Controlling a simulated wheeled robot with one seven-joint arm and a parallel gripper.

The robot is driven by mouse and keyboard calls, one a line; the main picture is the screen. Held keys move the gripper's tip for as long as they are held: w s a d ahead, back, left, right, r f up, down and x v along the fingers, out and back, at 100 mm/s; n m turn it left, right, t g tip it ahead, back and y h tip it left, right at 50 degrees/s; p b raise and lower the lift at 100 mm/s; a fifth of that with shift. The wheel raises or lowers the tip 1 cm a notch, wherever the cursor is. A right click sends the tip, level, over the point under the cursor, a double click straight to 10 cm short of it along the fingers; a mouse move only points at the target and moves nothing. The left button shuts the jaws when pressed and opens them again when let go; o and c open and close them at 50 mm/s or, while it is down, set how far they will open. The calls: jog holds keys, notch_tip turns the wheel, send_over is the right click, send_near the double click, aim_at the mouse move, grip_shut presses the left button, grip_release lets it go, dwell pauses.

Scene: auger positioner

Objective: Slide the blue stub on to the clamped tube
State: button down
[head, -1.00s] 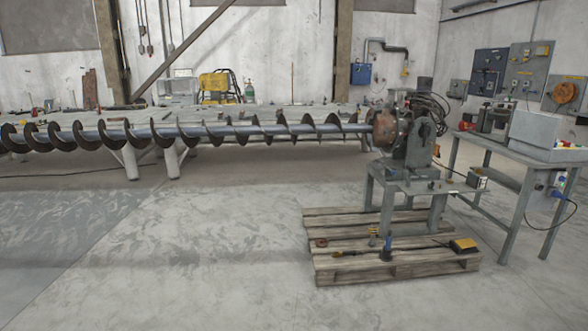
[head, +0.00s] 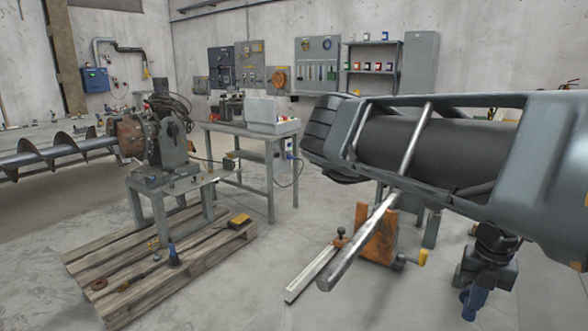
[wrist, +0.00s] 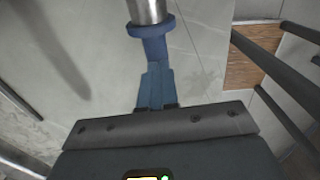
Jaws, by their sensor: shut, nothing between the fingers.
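My gripper (head: 470,303) hangs at the lower right of the head view, its blue fingers pointing down. In the wrist view my gripper (wrist: 154,70) has its blue fingers together, with no gap showing. Just beyond the fingertips is a blue ring (wrist: 134,29) around the end of a bright metal cylinder (wrist: 149,9). The ring may be the blue stub; I cannot tell for sure. The fingers overlap it in the picture, and I cannot tell whether they touch it. I cannot make out the clamped tube with certainty in the head view.
An orange-brown block (head: 376,235) with a yellow handle and a pale bar (head: 312,273) stand left of my gripper. A wooden pallet (head: 110,300) bears the auger's drive stand. A grey bench (head: 245,130) is behind. Dark bars (wrist: 270,65) cross the wrist view's right side.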

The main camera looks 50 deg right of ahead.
jog(key=shift+d, duration=1.2)
jog(key=shift+r, duration=0.1)
